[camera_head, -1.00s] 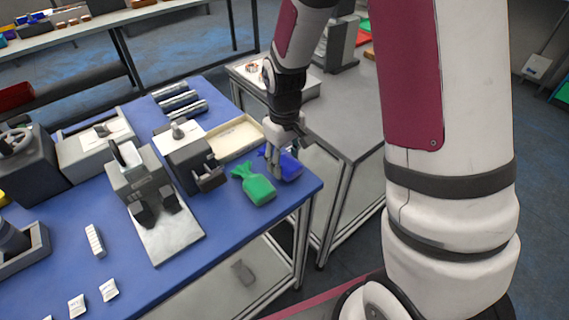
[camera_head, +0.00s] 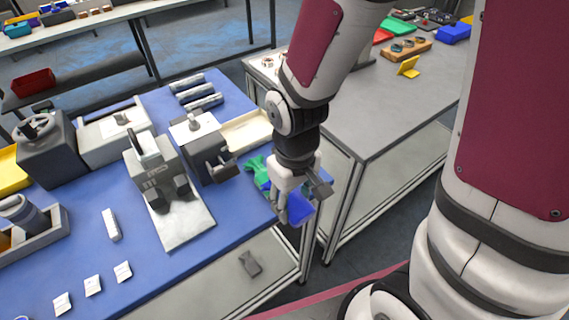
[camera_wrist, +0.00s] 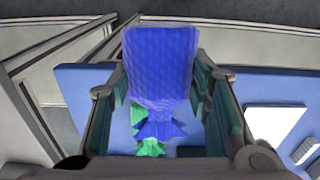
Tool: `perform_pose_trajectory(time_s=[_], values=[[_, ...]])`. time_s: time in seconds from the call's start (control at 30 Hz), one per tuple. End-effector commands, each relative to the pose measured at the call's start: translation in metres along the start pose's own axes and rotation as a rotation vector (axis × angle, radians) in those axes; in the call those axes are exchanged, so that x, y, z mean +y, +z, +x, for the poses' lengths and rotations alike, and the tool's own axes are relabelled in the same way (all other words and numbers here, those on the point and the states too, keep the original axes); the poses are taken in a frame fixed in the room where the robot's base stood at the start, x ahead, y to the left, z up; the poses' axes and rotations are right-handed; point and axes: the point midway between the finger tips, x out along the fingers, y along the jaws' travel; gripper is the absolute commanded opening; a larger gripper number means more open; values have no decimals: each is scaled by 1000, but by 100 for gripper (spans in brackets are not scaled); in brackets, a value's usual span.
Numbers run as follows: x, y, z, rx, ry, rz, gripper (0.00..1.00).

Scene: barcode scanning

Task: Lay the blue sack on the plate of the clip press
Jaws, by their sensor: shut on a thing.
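My gripper (camera_head: 295,200) is shut on the blue sack (camera_head: 301,210) and holds it up near the table's front right corner. In the wrist view, the blue sack (camera_wrist: 160,70) is between the two fingers (camera_wrist: 160,112), its gathered neck pointing down in the picture. The green sack (camera_head: 257,169) lies on the blue table behind my gripper and is partly hidden. The clip press (camera_head: 158,180), a grey machine with a flat light-grey plate (camera_head: 184,228), stands left of my gripper. No sack is on that plate.
A second grey machine (camera_head: 203,148) and a cream tray (camera_head: 246,131) stand behind. White packets (camera_head: 93,286) and a white strip (camera_head: 111,224) lie left of the plate. A grey-topped table (camera_head: 375,125) is at right.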

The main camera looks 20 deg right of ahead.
Motion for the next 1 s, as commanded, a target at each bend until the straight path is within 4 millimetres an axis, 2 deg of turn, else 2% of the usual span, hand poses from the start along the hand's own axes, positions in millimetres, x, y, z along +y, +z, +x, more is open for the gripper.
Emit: perform_pose_trajectory(time_s=[0.13,0.27,0.37,0.47,0.6,0.7,0.8,1.0], values=[[-2,2,0,-1,0,1,11],[4,-15,-2,2,-1,24,11],[16,-43,-4,2,-2,61,11],[35,-79,-8,3,-2,112,11],[67,-128,-14,2,-2,190,11],[90,-157,-17,1,-2,240,11],[111,-180,-21,2,-1,283,11],[136,-204,-25,0,0,331,11]])
